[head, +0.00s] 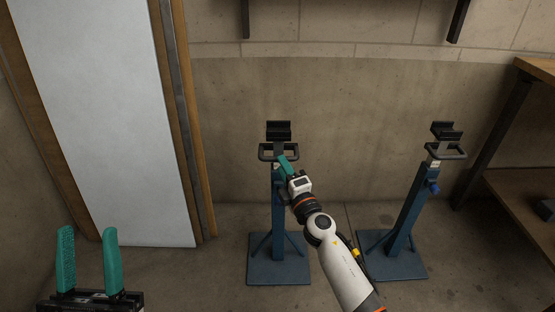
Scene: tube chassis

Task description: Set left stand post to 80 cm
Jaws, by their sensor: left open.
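The left stand (278,222) is a blue post on a square base plate. A black cradle (279,130) tops it, with a dark handle frame (267,153) just below. My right gripper (287,164) is at the upper part of this post, just under the handle frame. Its green fingers overlap the post in the picture; whether they are shut or touching it, I cannot tell. The gripper hides part of the post. My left gripper (90,262) is at the bottom left, its two green fingers apart with nothing between them, away from the stand.
A similar blue right stand (408,220) with a blue knob (433,188) stands to the right. A wooden shelf unit (520,185) is at the right edge. A white panel (105,110) with wooden edging is at the left. Concrete floor between the panel and left stand is clear.

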